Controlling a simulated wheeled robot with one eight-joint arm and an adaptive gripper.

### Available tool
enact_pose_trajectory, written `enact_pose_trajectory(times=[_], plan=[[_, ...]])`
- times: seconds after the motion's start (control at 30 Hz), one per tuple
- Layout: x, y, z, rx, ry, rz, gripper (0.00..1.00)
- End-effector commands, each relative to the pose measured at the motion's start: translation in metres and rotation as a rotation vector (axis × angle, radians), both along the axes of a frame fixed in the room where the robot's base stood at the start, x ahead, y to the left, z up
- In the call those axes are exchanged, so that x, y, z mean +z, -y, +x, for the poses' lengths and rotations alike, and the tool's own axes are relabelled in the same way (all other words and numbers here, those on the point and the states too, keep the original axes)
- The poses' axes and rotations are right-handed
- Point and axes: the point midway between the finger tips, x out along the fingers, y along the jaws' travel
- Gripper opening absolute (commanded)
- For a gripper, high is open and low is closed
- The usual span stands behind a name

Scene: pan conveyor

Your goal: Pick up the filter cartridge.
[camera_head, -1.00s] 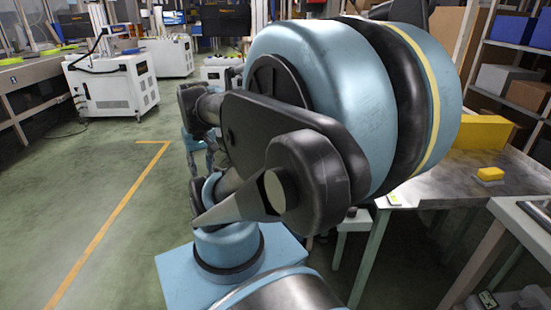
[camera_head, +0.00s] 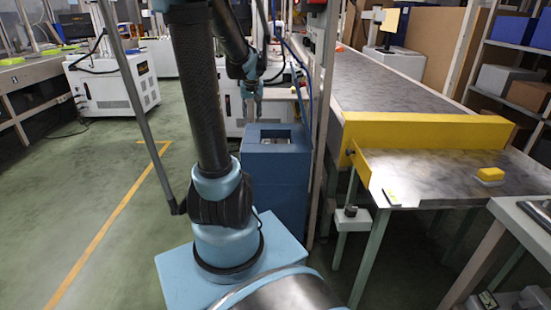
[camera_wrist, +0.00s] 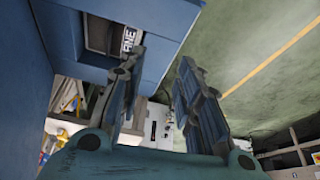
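A grey and white object with dark lettering (camera_wrist: 126,40), of which "ANE" is readable, sits in the recess of a blue box (camera_wrist: 60,60). It may be the filter cartridge, but I cannot tell for sure. In the head view the blue box (camera_head: 272,190) stands on the floor right of my arm, with something pale in its top opening (camera_head: 280,138). My gripper (camera_head: 252,98) hangs close above the box's left side. In the wrist view my gripper (camera_wrist: 162,58) has its fingers apart with nothing between them. The left finger overlaps the labelled object's edge in the picture.
A post (camera_head: 323,120) with blue cables stands right of the box. A conveyor (camera_head: 370,85) with a yellow end plate (camera_head: 420,132) and a metal table (camera_head: 425,175) bearing a yellow block (camera_head: 490,174) lie further right. The green floor (camera_head: 60,220) at left is clear.

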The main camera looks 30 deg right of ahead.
Motion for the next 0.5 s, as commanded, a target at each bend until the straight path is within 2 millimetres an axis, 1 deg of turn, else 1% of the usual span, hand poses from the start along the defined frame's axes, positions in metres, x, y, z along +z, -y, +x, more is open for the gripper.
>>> enact_pose_trajectory(times=[0.03,0.1,0.2,0.33,0.4,0.5], plan=[[-0.003,0.024,0.004,-0.024,0.007,-0.004,0.32],[-0.006,0.051,0.008,-0.050,0.015,-0.010,0.32],[-0.012,0.082,0.010,-0.078,0.023,-0.017,0.32],[-0.017,0.110,0.011,-0.103,0.032,-0.025,0.32],[-0.019,0.118,0.011,-0.111,0.034,-0.027,0.32],[-0.023,0.124,0.012,-0.114,0.036,-0.028,0.32]])
